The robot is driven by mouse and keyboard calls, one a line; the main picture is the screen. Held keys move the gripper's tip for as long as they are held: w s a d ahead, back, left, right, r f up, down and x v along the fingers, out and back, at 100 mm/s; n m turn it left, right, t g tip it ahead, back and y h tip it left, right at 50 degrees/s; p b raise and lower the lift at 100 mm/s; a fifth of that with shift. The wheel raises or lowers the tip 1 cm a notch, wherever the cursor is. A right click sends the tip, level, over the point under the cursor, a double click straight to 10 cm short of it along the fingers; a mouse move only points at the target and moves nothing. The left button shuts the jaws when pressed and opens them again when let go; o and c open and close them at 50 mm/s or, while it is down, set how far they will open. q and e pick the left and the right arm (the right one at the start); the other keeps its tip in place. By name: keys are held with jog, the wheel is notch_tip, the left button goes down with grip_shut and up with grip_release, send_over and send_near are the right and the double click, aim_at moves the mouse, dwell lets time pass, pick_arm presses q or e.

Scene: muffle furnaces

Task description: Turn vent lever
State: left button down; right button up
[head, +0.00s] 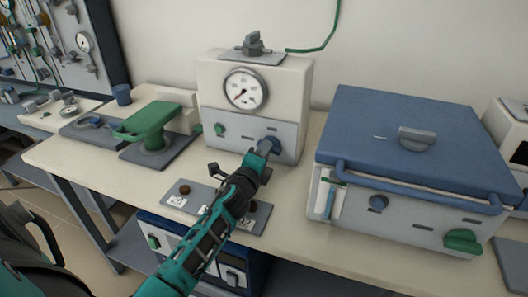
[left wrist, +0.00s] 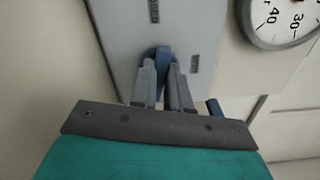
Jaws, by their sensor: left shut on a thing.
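A blue lever (head: 272,143) sits at the lower right of the grey front panel of a cream box with a round gauge. My left gripper (head: 262,153) reaches it from the front and is shut on it. In the left wrist view, the blue lever (left wrist: 163,60) shows between the two grey fingers of the left gripper (left wrist: 164,85), which touch it from both sides. The fingers hide part of the lever. No label naming the vent lever is readable. My right gripper is not in view.
The cream box (head: 303,85) carries a gauge (head: 245,89), a green button (head: 220,129) and a grey handle (head: 254,43) on top. A blue-lidded furnace (head: 380,118) stands close on the right. A green device (head: 155,118) stands left. A grey plate (head: 180,204) lies under my left arm.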

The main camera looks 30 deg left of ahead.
pick_arm(q)
jog(key=shift+f+n, duration=0.15)
jog(key=shift+n, duration=1.45)
jog(key=c, duration=1.1)
grip_release()
jog(key=v, duration=1.3)
jog(key=shift+a, duration=0.1)
